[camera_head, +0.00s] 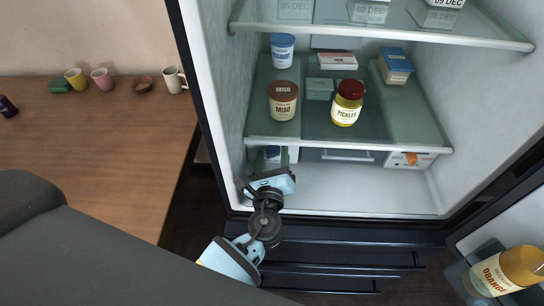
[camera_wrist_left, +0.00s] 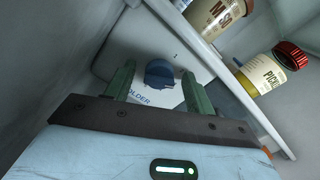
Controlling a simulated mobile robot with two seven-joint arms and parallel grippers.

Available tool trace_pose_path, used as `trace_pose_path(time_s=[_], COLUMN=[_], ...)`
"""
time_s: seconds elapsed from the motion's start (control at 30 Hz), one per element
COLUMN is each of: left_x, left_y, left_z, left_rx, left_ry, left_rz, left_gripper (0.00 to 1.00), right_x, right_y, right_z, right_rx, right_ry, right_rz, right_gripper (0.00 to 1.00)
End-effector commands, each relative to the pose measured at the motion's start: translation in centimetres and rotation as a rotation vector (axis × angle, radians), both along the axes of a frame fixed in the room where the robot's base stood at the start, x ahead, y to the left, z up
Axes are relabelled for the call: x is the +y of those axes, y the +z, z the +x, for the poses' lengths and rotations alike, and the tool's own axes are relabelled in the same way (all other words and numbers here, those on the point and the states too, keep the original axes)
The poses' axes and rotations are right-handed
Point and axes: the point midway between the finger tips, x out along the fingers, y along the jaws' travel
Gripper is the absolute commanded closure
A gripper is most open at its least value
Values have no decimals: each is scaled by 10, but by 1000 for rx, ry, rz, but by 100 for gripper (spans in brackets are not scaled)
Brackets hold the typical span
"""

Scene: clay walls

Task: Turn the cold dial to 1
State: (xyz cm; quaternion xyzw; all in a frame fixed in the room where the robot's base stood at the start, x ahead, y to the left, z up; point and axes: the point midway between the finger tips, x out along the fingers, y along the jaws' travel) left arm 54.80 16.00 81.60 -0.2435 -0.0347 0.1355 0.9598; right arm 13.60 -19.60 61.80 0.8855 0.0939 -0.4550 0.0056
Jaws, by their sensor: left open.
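The cold dial (camera_wrist_left: 159,73) is a round blue knob on a white panel (camera_wrist_left: 112,57) inside the fridge. Part of a word, "OLDER", shows below it in the left wrist view; its setting cannot be read. In the head view the dial (camera_head: 272,152) shows at the lower left of the fridge, under the glass shelf. My left gripper (camera_wrist_left: 158,76) is open, its two green fingers one on each side of the knob. Whether they touch it I cannot tell. In the head view the left gripper (camera_head: 273,160) reaches in low at the left wall. My right gripper is not in view.
Above is a glass shelf (camera_head: 350,144) with a miso tub (camera_head: 283,101), a pickles jar (camera_head: 347,103) and other packs. A white box with an orange knob (camera_head: 409,159) sits at the lower right. The fridge floor (camera_head: 345,190) is clear. The open door holds an orange bottle (camera_head: 505,272).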

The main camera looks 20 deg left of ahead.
Motion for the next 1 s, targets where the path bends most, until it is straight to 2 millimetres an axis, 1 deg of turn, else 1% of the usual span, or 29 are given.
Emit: trace_pose_path(time_s=[0.13, 0.23, 0.37, 0.5, 0.7, 0.83, 1.0], left_x=[-1, -3, -8, -14, -20, -21, -22], left_y=[-1, -1, -2, -2, -1, 0, 0], left_z=[-1, -8, -26, -48, -70, -75, -75], left_rx=[1, 2, 3, 4, 2, 0, 0], left_ry=[0, -1, -2, -1, -1, 1, 0], left_rz=[1, 0, -1, 0, 0, 0, 0], left_gripper=[46, 46, 46, 46, 46, 46, 46], right_x=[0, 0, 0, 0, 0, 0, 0], right_y=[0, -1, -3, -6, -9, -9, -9], right_z=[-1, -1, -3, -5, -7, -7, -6], right_rx=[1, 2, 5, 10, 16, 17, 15], right_ry=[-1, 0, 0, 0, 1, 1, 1], right_rz=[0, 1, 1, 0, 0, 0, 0], right_gripper=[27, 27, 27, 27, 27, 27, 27])
